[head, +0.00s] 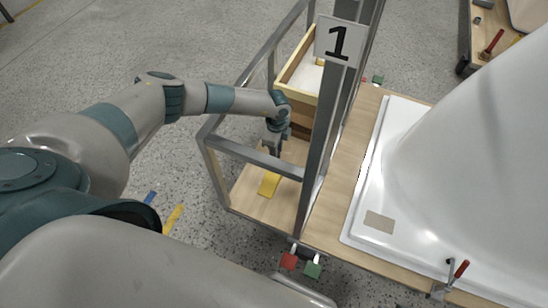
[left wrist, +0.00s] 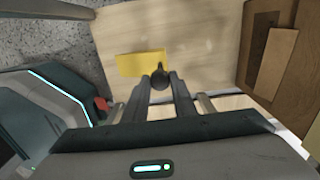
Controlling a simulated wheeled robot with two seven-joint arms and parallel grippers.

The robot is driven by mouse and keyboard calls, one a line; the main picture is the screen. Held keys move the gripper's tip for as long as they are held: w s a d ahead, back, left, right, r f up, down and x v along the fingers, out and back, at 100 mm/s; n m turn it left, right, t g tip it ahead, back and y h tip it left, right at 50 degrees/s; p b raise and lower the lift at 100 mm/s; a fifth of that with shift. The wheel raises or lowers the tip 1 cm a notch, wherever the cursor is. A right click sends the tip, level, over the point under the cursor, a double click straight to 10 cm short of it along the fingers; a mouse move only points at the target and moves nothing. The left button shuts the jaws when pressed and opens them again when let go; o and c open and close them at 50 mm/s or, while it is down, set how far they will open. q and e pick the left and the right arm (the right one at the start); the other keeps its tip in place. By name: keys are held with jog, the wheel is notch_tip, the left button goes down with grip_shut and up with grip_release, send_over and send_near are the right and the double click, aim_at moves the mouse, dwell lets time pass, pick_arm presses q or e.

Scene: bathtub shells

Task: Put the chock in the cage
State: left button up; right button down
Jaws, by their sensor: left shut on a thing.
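The cage (head: 212,168) is a grey metal frame with a pale wooden floor, left of the white shell. The yellow chock (head: 269,184) is inside the frame, low over the floor or on it; I cannot tell whether it touches. It also shows in the left wrist view (left wrist: 140,63). My left gripper (head: 274,153) reaches into the cage from above. In the left wrist view, the gripper's fingers (left wrist: 160,82) are closed around a dark, narrow part at the chock's edge, seemingly its grip. My right gripper is not in view.
A wooden box (head: 297,75) stands at the cage's back. A post bears a sign (head: 339,41) reading 1. A white bathtub shell (head: 400,170) lies on the wooden bench to the right. The cage floor in front (head: 255,205) is clear.

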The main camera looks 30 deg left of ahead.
pick_arm(q)
jog(key=shift+s+a+f, duration=0.25)
jog(key=shift+a, duration=0.05)
jog(key=shift+f, duration=0.5)
notch_tip(320, 180, down, 2)
jog(key=shift+f+b, duration=0.1)
jog(key=shift+b, duration=0.4)
jog(key=shift+f, duration=0.45)
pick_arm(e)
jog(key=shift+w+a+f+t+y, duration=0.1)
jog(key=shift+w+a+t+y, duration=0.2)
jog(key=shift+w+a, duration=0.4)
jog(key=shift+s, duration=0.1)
